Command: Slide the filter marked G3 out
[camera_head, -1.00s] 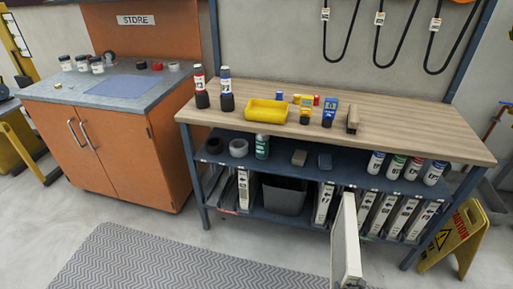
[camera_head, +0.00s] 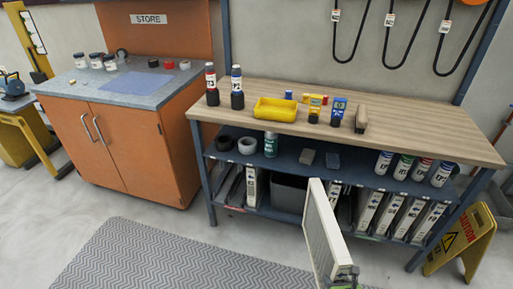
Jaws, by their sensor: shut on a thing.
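A flat pale filter panel (camera_head: 324,236) with a light frame stands upright in front of the workbench, out of the lower shelf. My gripper (camera_head: 345,278), grey with a green part, is at its lower near end and is shut on it. Part of the gripper is cut off by the bottom edge of the picture. The mark on the held filter does not show, so I cannot tell if it is G3. Several labelled filters (camera_head: 402,219) stand upright in the lower shelf on the right, and another filter (camera_head: 251,187) stands there on the left.
The workbench (camera_head: 440,131) bears a yellow tray (camera_head: 275,110), bottles and small things. A grey bin (camera_head: 289,192) sits in the lower shelf. A yellow caution sign (camera_head: 461,240) stands at right. A patterned mat (camera_head: 170,260) lies on open floor at left.

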